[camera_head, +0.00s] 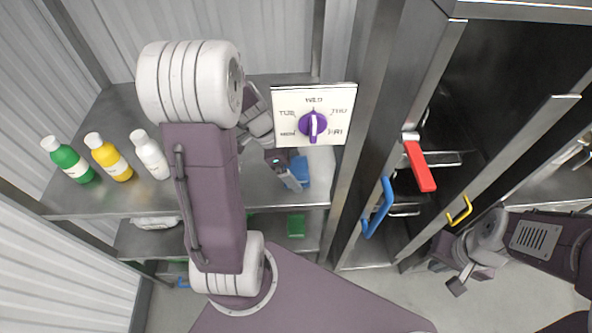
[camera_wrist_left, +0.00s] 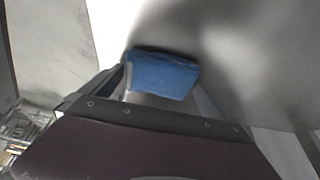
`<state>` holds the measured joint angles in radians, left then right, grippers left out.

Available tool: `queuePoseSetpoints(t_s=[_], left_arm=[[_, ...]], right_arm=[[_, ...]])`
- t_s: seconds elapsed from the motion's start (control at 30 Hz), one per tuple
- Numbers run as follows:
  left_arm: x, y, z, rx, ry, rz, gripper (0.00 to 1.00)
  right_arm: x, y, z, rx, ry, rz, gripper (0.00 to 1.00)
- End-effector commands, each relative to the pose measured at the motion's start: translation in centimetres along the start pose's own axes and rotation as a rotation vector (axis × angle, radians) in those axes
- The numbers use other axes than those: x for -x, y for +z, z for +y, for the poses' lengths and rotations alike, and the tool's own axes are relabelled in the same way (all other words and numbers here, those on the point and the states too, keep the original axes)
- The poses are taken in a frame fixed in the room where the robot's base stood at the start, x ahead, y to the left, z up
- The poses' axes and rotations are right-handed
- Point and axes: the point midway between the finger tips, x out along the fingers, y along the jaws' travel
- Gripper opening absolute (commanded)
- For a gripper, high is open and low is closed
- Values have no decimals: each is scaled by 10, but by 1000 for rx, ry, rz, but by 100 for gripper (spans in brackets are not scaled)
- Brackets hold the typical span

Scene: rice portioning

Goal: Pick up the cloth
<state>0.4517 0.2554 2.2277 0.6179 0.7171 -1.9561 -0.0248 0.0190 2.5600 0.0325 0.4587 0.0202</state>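The blue cloth (camera_head: 303,170) lies on the metal shelf, just right of my left gripper (camera_head: 291,183). In the left wrist view the cloth (camera_wrist_left: 162,75) fills the space between the two spread fingertips of my left gripper (camera_wrist_left: 163,82). The fingers stand apart, one at each side of the cloth; I cannot tell whether they touch it. My right gripper (camera_head: 458,284) hangs low at the lower right, far from the cloth, and its opening is not clear.
Green (camera_head: 68,160), yellow (camera_head: 108,157) and white (camera_head: 150,155) bottles stand on the shelf (camera_head: 110,203) at left. A white dial panel (camera_head: 315,115) stands behind the cloth. Blue (camera_head: 377,207), red (camera_head: 419,166) and yellow (camera_head: 459,211) handles stick out at right.

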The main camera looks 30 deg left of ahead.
Motion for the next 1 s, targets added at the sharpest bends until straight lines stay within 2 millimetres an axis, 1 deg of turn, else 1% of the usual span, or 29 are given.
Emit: queuePoseSetpoints(t_s=[0.03, 0.07, 0.1, 0.17, 0.37, 0.43, 0.47, 0.57, 0.7, 0.8, 0.9, 1.0], left_arm=[[0, 0, 0, 0, 0, 0, 86], [0, 0, 0, 0, 0, 0, 78], [0, 0, 0, 0, 0, 0, 67], [0, 0, 0, 0, 0, 0, 51], [1, 0, 0, 0, -1, 0, 51], [5, -2, -1, -1, -2, 1, 51], [9, -4, -1, -2, -3, 1, 51], [30, -12, -1, -4, -7, 0, 51], [62, -26, -2, -4, -6, 1, 51], [79, -33, -1, -2, -5, 0, 51], [90, -37, 0, -1, -2, 0, 51], [93, -38, 0, 0, -1, 0, 51]], right_arm=[[0, 0, 0, 0, 0, 0, 0], [0, 0, 0, 0, 0, 0, 0], [0, 0, 0, 0, 0, 0, 0], [0, 0, 0, 0, 0, 0, 0], [0, 0, 0, 0, 0, 0, 0], [1, 0, 0, 0, 0, 0, 0], [2, 0, 0, 0, 0, 0, 0], [5, 0, 0, 0, 0, 0, 0], [8, -1, 0, 0, 0, 0, 0], [9, -1, 0, 0, 0, 0, 0], [9, -1, 0, 0, 0, 0, 0], [9, -1, 0, 0, 0, 0, 0]])
